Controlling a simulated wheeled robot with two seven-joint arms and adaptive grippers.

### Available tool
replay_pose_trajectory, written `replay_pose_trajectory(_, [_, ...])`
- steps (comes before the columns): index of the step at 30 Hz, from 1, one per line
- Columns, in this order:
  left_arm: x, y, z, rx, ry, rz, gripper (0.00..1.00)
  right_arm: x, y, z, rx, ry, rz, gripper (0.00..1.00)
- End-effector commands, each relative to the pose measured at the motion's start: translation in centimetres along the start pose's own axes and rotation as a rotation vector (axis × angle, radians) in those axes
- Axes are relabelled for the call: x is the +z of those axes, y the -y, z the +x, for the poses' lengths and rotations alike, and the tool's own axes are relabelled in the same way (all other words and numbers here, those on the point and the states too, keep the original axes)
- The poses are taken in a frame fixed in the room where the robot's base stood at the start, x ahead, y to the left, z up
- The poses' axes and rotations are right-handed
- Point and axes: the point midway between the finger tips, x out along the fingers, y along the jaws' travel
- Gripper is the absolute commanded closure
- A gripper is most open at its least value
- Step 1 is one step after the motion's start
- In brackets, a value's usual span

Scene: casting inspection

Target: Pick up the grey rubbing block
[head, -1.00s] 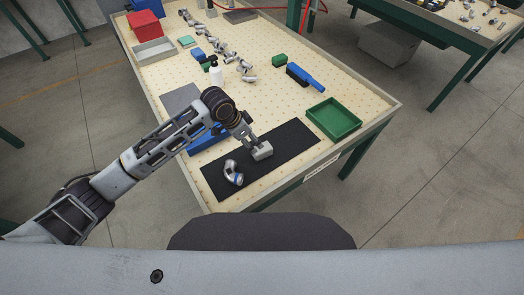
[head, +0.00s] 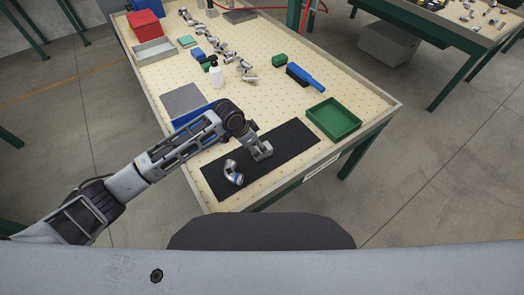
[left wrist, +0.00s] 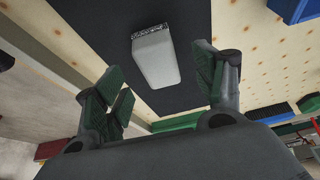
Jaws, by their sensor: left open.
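The grey rubbing block (left wrist: 156,58) lies on the black mat (head: 292,138), past my fingertips and roughly between them in the left wrist view. In the head view the block (head: 266,153) shows only in part, behind my left gripper (head: 258,147). The left gripper is over the mat, fingers pointing down at the block. In the left wrist view its green-padded fingers (left wrist: 162,78) are spread wide with nothing between them. I cannot tell how large the gap to the block is. My right gripper is out of view.
A curved metal pipe fitting (head: 232,172) lies on the mat close to the left gripper. A green tray (head: 334,131) stands to the right. A blue brush (head: 306,78), a white bottle (head: 215,75) and several castings (head: 222,48) are farther back.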

Motion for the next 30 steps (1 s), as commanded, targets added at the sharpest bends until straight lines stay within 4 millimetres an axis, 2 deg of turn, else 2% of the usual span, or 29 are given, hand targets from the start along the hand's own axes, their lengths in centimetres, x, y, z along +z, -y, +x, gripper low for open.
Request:
replay_pose_trajectory(15, [-0.2, -0.3, 4.4, 0.0, 0.001, -0.001, 0.3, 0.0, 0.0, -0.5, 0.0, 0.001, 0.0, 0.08])
replay_pose_trajectory(30, [-0.2, -0.2, 4.8, 0.0, 0.0, 0.001, 0.3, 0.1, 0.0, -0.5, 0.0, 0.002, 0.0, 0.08])
